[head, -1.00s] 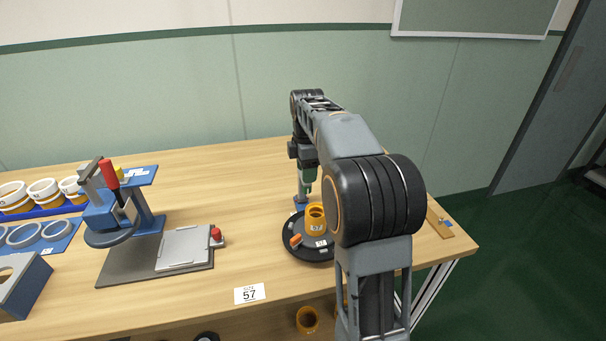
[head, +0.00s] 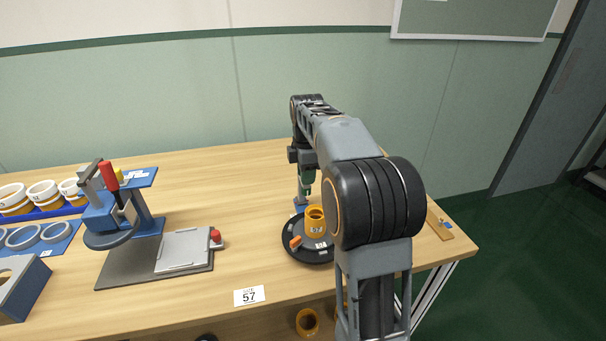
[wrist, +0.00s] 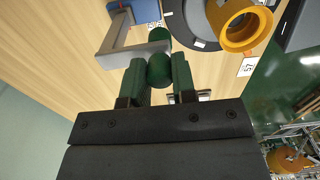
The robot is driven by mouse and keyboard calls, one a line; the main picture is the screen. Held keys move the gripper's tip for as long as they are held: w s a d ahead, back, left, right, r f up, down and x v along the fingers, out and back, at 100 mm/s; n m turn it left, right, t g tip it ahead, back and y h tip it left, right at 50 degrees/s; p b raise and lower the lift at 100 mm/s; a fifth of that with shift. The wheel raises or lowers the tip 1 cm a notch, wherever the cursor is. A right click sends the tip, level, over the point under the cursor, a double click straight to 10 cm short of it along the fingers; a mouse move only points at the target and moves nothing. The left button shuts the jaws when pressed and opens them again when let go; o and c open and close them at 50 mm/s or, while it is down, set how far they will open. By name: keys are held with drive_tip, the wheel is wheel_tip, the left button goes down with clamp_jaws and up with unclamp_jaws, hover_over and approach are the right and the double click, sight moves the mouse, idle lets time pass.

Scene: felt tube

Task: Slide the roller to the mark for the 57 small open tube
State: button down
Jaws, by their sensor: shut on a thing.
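My gripper (wrist: 159,82) has its two green fingers closed around a dark green ball-shaped knob (wrist: 158,68) in the wrist view. A second green ball sits just beyond it, next to a grey angled bracket (wrist: 125,48). I take these to be part of the roller; its mark cannot be made out. The orange tube (head: 314,222) stands upright and open at the top on a black round plate (head: 300,251). It also shows in the wrist view (wrist: 238,20). In the head view my gripper (head: 306,188) is behind the tube, partly hidden by my arm.
A card reading 57 (head: 249,296) lies at the table's front edge. A blue press with a red handle (head: 110,174) and a grey plate (head: 184,250) stand left. White and orange rings (head: 42,190) are far left.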

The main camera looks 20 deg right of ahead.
drive_tip(key=s, duration=0.2)
drive_tip(key=s+a+b, duration=0.1)
drive_tip(key=s, duration=0.2)
idle(0.3)
drive_tip(key=c, duration=0.9)
unclamp_jaws()
wheel_tip(320, 180, up, 14)
drive_tip(key=p, duration=0.2)
drive_tip(key=shift+p, duration=0.35)
